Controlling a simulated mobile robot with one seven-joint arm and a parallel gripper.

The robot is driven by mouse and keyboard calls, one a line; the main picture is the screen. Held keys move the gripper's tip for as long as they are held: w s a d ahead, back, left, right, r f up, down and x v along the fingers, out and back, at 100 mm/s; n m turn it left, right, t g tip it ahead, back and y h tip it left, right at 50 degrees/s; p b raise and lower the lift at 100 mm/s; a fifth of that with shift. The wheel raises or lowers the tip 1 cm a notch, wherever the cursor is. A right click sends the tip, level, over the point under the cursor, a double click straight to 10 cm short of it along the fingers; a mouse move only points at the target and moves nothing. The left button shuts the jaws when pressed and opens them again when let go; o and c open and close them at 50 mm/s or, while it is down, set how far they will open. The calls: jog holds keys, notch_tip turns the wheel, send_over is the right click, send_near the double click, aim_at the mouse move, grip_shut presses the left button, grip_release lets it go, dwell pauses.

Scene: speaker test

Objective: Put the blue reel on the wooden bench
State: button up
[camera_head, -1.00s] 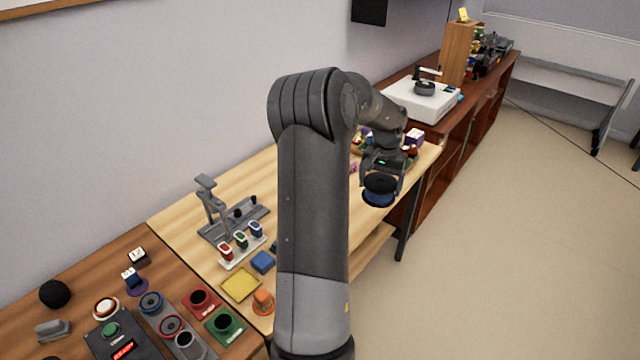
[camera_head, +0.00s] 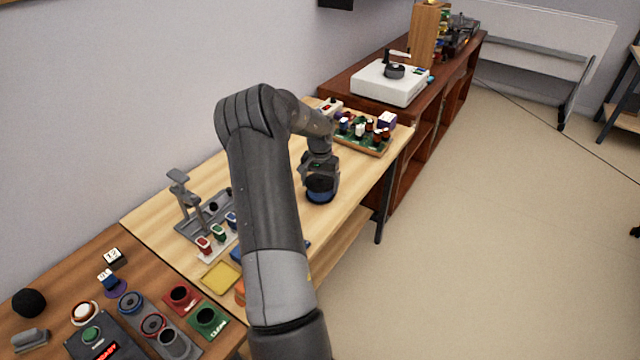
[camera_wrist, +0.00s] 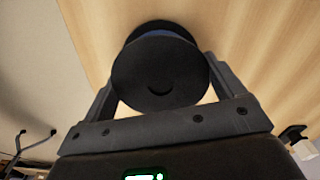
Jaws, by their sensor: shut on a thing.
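The blue reel (camera_head: 321,197) has dark round flanges and a blue edge. My gripper (camera_head: 319,180) is shut on it, with the reel hanging below the jaws in the head view. In the wrist view the reel (camera_wrist: 160,78) sits between the two fingers, its dark flange facing the camera and a little blue behind it. The wooden bench (camera_head: 358,187) is the light wood table; the reel is over its clear right part. I cannot tell whether the reel touches the bench top.
A green board with several parts (camera_head: 365,135) lies behind the gripper. A grey stand (camera_head: 190,205), a rack of small coloured bottles (camera_head: 219,238) and a yellow tray (camera_head: 221,276) are to the left. A darker table (camera_head: 60,262) holds buttons and cups. Bench space around the reel is clear.

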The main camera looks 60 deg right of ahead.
aim_at(320, 182)
jog(key=shift+f, duration=0.25)
jog(key=o, duration=0.9)
jog(key=shift+o, duration=0.2)
notch_tip(320, 182, up, 12)
jog(key=w+a+r+n+t, duration=0.15)
jog(key=a+r, duration=0.35)
jog(key=a, duration=0.5)
jog(key=w+a+r+n+t, duration=0.1)
jog(key=w+a+r+n, duration=0.15)
jog(key=a+r, duration=0.55)
jog(key=w+a+r+n+t, duration=0.1)
jog(key=a+r+n, duration=0.15)
jog(key=a, duration=1.05)
jog(key=s+a+n, duration=0.2)
jog(key=s+a, duration=0.3)
jog(key=a, duration=0.3)
jog(key=s+a+n+t, duration=0.1)
jog(key=s+a+n, duration=0.2)
jog(key=s+a, duration=0.2)
jog(key=s+a+r+n+t, duration=0.1)
jog(key=s+a+n, duration=0.2)
jog(key=a, duration=0.8)
jog(key=shift+s+a, duration=0.25)
jog(key=shift+s, duration=1)
